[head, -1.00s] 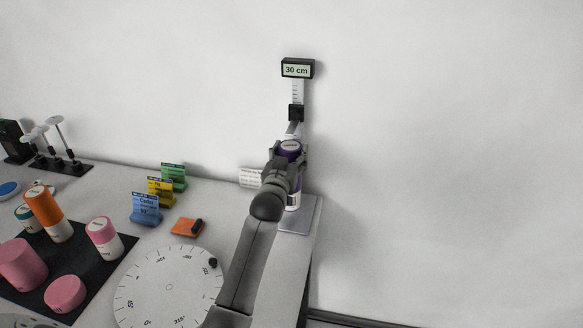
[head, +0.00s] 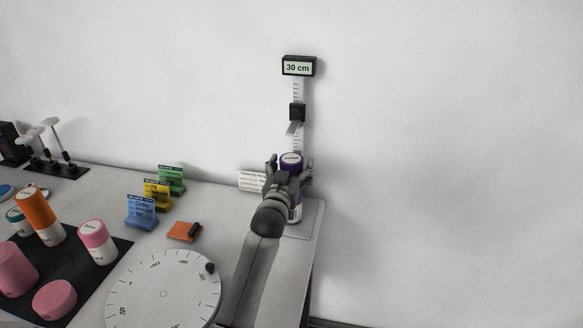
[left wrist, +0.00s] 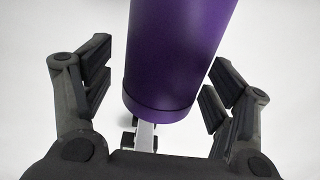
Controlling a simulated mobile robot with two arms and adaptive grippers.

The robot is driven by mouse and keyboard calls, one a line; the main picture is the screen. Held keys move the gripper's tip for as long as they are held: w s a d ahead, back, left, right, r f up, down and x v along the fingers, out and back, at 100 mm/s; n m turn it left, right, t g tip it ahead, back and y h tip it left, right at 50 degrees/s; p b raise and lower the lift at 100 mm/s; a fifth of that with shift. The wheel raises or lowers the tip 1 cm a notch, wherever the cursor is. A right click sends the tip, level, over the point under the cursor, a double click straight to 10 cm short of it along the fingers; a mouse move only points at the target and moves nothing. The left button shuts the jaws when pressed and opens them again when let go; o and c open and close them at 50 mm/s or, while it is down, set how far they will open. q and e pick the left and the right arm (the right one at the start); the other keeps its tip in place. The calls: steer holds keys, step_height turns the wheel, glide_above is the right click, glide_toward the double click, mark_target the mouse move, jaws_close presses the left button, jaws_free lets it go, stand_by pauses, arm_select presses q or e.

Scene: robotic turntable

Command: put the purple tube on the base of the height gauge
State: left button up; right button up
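The purple tube (head: 291,160) stands upright, with its purple cap on top and a white lower part, at the height gauge's grey base plate (head: 307,222). It appears to rest on the plate, though my gripper hides much of it. The gauge's column (head: 298,91) with a black slider (head: 297,112) rises behind it, and its display (head: 298,67) reads 30 cm. My left gripper (head: 290,172) is open around the tube. In the left wrist view the purple tube (left wrist: 175,55) is between the fingers, with gaps on both sides. My right gripper is out of view.
A white dial turntable (head: 163,293) lies at the front. Blue (head: 141,211), yellow (head: 157,194) and green (head: 171,179) card holders and an orange block (head: 184,232) stand left of the gauge. A black mat (head: 112,248) holds pink and orange containers.

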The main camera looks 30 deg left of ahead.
arm_select(q)
steer(key=shift+w+a+f, duration=0.1)
steer(key=shift+w, duration=0.05)
steer(key=b+v, duration=0.2)
steer(key=v, duration=1)
